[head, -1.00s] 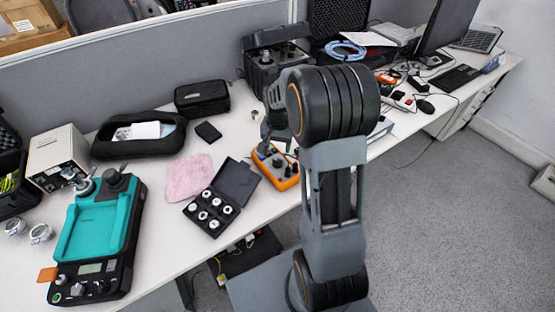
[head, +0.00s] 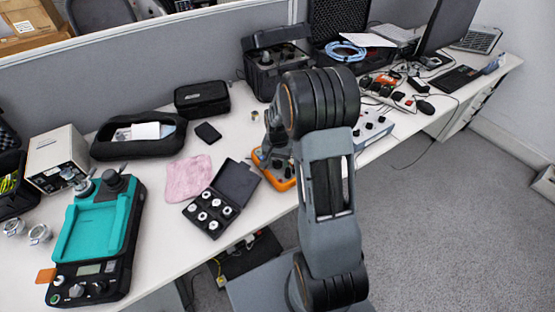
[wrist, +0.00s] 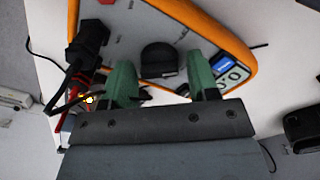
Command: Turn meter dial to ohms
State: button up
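The orange-rimmed meter (head: 277,181) lies on the white bench in the head view, partly hidden behind my arm. In the wrist view, the meter (wrist: 205,30) shows a grey face with a round black dial (wrist: 160,59) near its middle. My gripper (wrist: 161,65) is open, with its two green fingers apart. In the picture, the dial sits between and just beyond the fingertips, with a gap on each side. I cannot tell whether the fingers reach down to it. The dial's marking is not readable. My gripper is not clear in the head view.
Black and red plugs with leads (wrist: 88,45) are at the meter's left in the wrist view. An open black case of weights (head: 212,210), a pink cloth (head: 188,178) and a teal instrument (head: 95,235) lie to the left. A black toolbox (head: 275,65) stands behind.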

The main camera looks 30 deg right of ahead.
jog(key=c, duration=0.7)
jog(key=shift+c, duration=0.2)
jog(key=shift+m, duration=0.3)
jog(key=m, duration=0.3)
jog(key=shift+s+m, duration=0.1)
jog(key=shift+m, duration=1.9)
jog(key=o, duration=0.9)
